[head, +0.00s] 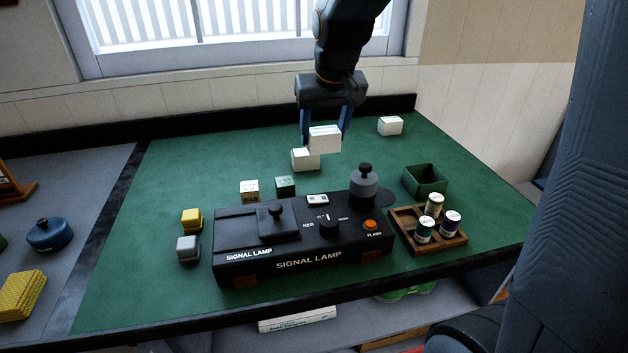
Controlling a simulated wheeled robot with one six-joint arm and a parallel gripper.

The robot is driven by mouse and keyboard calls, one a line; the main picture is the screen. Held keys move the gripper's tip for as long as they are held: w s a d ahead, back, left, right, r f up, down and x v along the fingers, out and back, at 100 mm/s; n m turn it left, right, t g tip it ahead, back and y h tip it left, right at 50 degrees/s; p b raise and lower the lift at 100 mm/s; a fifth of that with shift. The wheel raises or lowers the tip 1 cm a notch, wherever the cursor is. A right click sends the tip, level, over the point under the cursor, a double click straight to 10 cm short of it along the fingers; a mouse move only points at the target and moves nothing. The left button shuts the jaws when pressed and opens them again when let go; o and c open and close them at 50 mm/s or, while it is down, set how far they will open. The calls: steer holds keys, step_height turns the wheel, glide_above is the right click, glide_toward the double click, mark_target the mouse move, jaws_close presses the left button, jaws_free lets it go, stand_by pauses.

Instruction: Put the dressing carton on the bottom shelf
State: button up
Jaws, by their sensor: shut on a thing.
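My gripper (325,131) is above the back middle of the green table top, fingers pointing down. It is shut on a small white box (325,140), with a finger on each side. A second white box (304,160) is just below and left of the held box; I cannot tell whether they touch. A third white box (390,126) sits farther right at the back. No label can be read on these boxes, so I cannot tell which is the dressing carton. A flat white carton with green print (298,319) lies on a surface below the table's front edge.
A black signal lamp box (305,262) with knobs stands at the front middle. Small blocks lie left of and behind it. A wooden tray (450,243) with three spools and a green open bin (425,180) are at the right. The table's back left is clear.

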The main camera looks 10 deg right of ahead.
step_height(320, 180, down, 11)
steer(key=shift+w+r+p, duration=0.1)
steer(key=shift+p, duration=0.4)
steer(key=o, duration=1)
